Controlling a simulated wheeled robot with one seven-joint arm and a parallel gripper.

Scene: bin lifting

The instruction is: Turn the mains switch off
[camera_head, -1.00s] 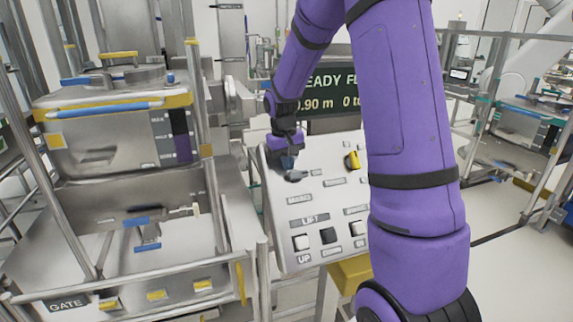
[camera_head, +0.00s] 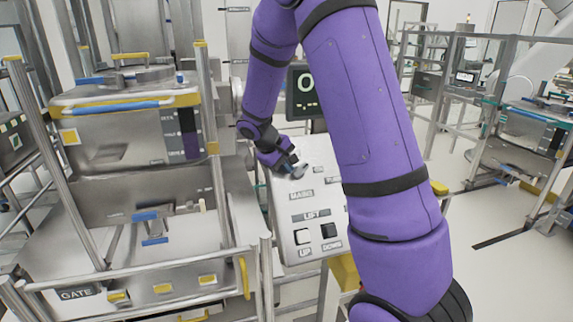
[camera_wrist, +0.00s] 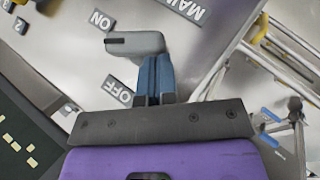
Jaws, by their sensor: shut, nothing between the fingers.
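The mains switch is a grey lever (camera_wrist: 135,43) on a pale panel, between the ON label (camera_wrist: 100,20) and the OFF label (camera_wrist: 118,94) in the wrist view. It also shows in the head view (camera_head: 298,172), just above the MAINS label (camera_head: 301,194). My gripper (camera_wrist: 155,62) is shut, its blue fingers against the lever's side facing OFF, with nothing between them. In the head view my gripper (camera_head: 290,165) is at the lever, over the panel's upper left. Exact contact is hard to tell.
The sloping control panel (camera_head: 283,225) carries LIFT buttons, UP (camera_head: 302,237) and DOWN (camera_head: 329,231). My arm hides its right part. A dark display (camera_head: 302,105) behind shows a green round character. A steel bin machine (camera_head: 130,130) with rails stands close at left.

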